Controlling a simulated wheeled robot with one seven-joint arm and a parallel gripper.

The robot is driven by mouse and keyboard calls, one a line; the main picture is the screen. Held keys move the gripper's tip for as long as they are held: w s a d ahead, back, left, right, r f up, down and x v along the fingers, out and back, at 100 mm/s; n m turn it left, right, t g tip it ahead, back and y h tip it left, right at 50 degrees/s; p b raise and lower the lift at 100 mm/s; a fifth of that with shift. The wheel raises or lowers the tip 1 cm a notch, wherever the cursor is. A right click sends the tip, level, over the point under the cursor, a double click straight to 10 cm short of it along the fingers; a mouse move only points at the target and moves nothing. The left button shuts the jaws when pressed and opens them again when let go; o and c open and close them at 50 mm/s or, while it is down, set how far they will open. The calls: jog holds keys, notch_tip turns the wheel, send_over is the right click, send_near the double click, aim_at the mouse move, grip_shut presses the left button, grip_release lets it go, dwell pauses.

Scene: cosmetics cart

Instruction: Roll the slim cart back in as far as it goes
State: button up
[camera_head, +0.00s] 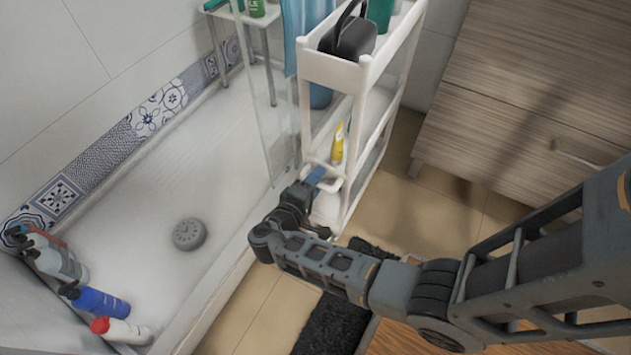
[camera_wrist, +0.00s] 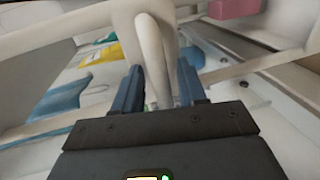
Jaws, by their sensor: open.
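The slim cart (camera_head: 345,75) is a white, narrow, tiered cart standing upright between the shower and the wood-grain cabinet. A white looped handle (camera_head: 333,176) sticks out low on its near end. My gripper (camera_head: 314,176) is at this handle, and its blue fingers are open. In the wrist view, the white handle (camera_wrist: 150,40) passes between the two fingers of my gripper (camera_wrist: 159,67), with the fingers on either side of it. Whether a finger touches it, I cannot tell. The cart's far end and its wheels are hidden.
A black bag (camera_head: 350,37) sits on the cart's top tier and a yellow bottle (camera_head: 337,143) lower down. The shower tray (camera_head: 150,215) with its raised rim is on the left. The cabinet (camera_head: 530,100) stands right. A dark mat (camera_head: 335,322) lies on the floor in front.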

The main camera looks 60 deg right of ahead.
jog(key=shift+c, duration=0.5)
grip_shut()
